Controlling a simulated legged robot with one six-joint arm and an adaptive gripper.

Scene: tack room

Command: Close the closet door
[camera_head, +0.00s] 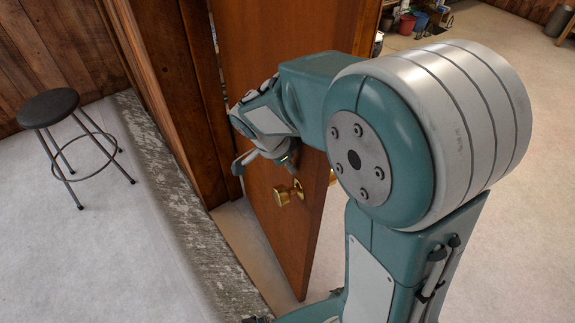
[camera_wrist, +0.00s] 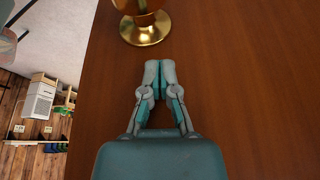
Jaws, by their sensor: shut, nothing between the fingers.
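The closet door (camera_head: 265,55) is a brown wooden panel standing ajar, at an angle to its wooden frame (camera_head: 180,75). A brass knob (camera_head: 290,192) is on its near face, and part of another knob shows past its right edge. My gripper (camera_head: 239,168) is shut and empty, in front of the door face, left of and a little above the knob. In the wrist view my shut fingertips (camera_wrist: 160,66) point toward the brass knob (camera_wrist: 146,30) but are apart from it, with door surface (camera_wrist: 240,70) around them. Whether the fingers touch the door I cannot tell.
A black-topped stool (camera_head: 48,108) stands on the pale floor at left. A worn grey strip (camera_head: 165,185) runs along the floor beside the frame. Buckets (camera_head: 407,23) and clutter lie far behind the door. In the wrist view, shelving (camera_wrist: 40,95) shows past the door's edge.

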